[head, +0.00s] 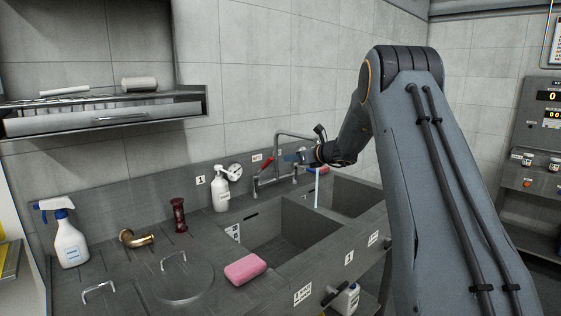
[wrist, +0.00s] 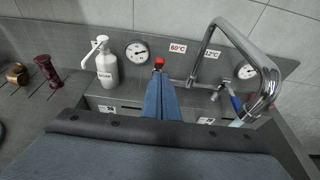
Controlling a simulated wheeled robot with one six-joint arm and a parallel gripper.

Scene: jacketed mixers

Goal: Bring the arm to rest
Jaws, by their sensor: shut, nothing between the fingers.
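My arm reaches over the double sink, and my gripper (head: 291,158) is near the tap at the back wall. In the wrist view my gripper (wrist: 161,80) is shut and empty, its blue fingers pressed together. The red tap handle (wrist: 159,62) shows just beyond the fingertips; whether they touch cannot be told. The red handle also shows in the head view (head: 266,165). The chrome spout (wrist: 262,75) arches to the right of the fingers. A pale stream (head: 317,190) falls from it into the sink. A blue handle (wrist: 234,99) shows beside the spout.
A white soap bottle (head: 221,188), dark red cylinder (head: 178,215), brass elbow (head: 136,238) and spray bottle (head: 70,240) stand on the counter. A pink sponge (head: 245,268) lies at the front. A shelf (head: 110,118) hangs upper left. A control panel (head: 535,150) is at right.

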